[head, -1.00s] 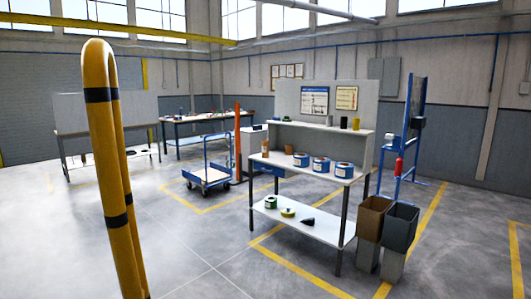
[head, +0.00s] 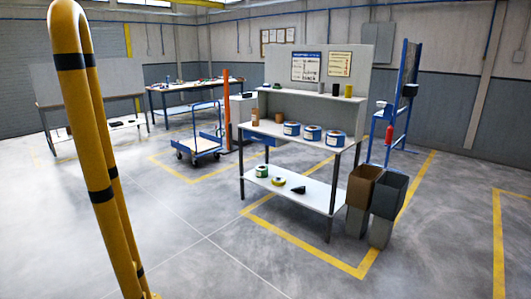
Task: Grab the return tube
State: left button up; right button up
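No gripper of mine is in view. I cannot tell for sure which thing is the return tube. A small brown upright cylinder (head: 255,117) stands at the left end of the workbench (head: 272,133); it is too small to make out in detail. Several blue-and-white rolls stand in a row on the same bench top, among them a roll (head: 334,138) at the right. A green-and-white roll (head: 262,171), a yellow roll (head: 279,181) and a black object (head: 299,190) lie on the lower shelf (head: 310,197).
A yellow hoop barrier (head: 98,195) stands close at the left. A blue cart (head: 198,146) and an orange post (head: 227,110) are behind. A brown bin (head: 362,187) and a grey bin (head: 388,195) stand right of the bench, before a blue rack (head: 410,90). The front floor is clear.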

aim_at(254, 112)
jog(key=i, duration=3)
jog(key=i+j, duration=0.1)
jog(key=i, duration=2.85)
jog(key=l+z, duration=0.05)
jog(key=l, duration=0.05)
